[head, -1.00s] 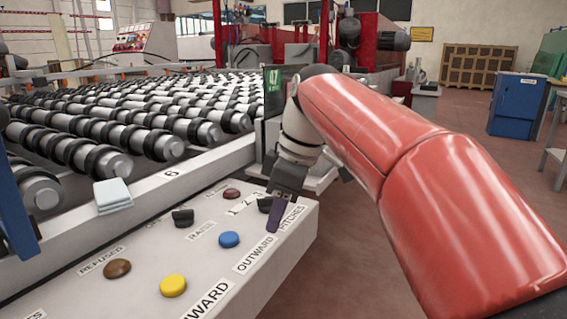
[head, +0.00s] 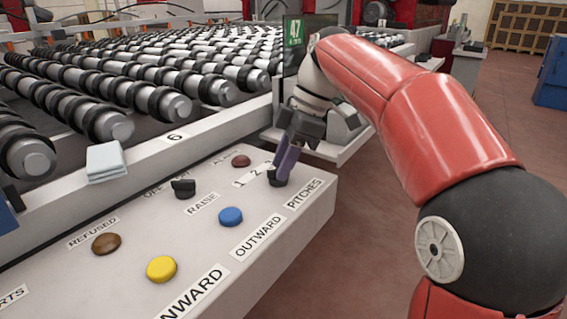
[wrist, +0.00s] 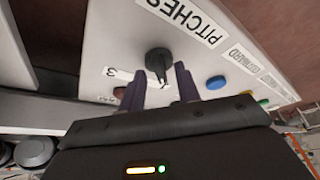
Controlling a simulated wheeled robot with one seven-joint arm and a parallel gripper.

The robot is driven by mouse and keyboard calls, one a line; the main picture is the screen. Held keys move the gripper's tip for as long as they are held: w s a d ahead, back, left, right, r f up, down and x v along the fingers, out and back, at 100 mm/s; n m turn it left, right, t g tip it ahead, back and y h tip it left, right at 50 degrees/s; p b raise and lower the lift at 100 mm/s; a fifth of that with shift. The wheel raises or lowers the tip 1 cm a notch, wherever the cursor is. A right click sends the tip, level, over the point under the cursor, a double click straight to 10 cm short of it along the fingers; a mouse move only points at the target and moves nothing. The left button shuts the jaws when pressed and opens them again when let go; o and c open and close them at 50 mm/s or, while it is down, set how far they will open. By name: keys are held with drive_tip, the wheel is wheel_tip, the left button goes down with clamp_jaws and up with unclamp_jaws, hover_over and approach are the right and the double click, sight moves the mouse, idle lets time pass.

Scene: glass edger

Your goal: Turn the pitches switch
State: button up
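The pitches switch (head: 277,179) is a black rotary knob on the white control panel, beside the "PITCHES" label (head: 304,194) and the "1 2 3" scale. In the head view my purple fingers partly cover it. In the wrist view the knob (wrist: 159,61) shows just beyond the fingertips, with its narrow pointer between them in the picture. My gripper (head: 287,160) is at the knob; it also shows in the wrist view (wrist: 160,75) with its two fingers apart, one on each side of the pointer. I cannot tell whether either finger touches it.
The panel (head: 140,290) also carries a blue button (head: 230,216), a yellow button (head: 161,269), a brown button (head: 106,243), a dark red button (head: 241,161) and another black switch (head: 184,188).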

drive_tip(key=shift+a+f, duration=0.1)
drive_tip(key=shift+f, duration=0.05)
drive_tip(key=shift+c, duration=0.4)
clamp_jaws()
